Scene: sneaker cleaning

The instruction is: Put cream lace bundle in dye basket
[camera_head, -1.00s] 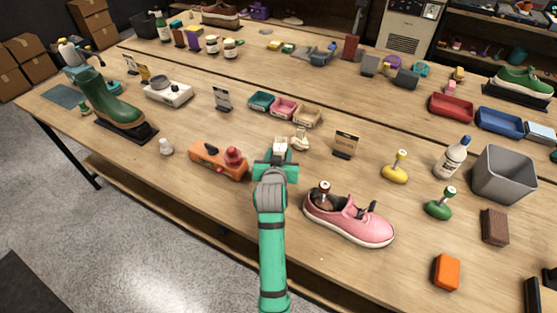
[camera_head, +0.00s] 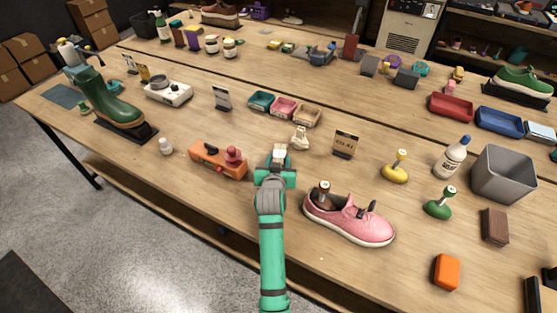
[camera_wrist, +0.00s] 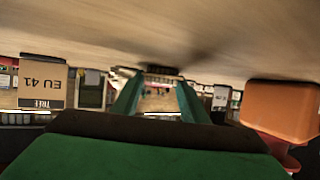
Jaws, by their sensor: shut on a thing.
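My gripper (camera_head: 279,160) is over the near part of the table, between the orange device and the pink sneaker. It is shut on a small cream thing (camera_head: 279,152), which looks like the cream lace bundle; its outline is hard to make out. In the wrist view the green fingers (camera_wrist: 160,98) reach forward, and the held thing is not clear between them. Which is the dye basket I cannot tell. Another pale object (camera_head: 300,138) lies before the cream basket.
The orange device (camera_head: 218,160) stands left of my gripper and the pink sneaker (camera_head: 350,220) right. A size card (camera_head: 345,144) stands at right beyond the sneaker; it also shows in the wrist view (camera_wrist: 42,83). A grey bin (camera_head: 503,174) is far right.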

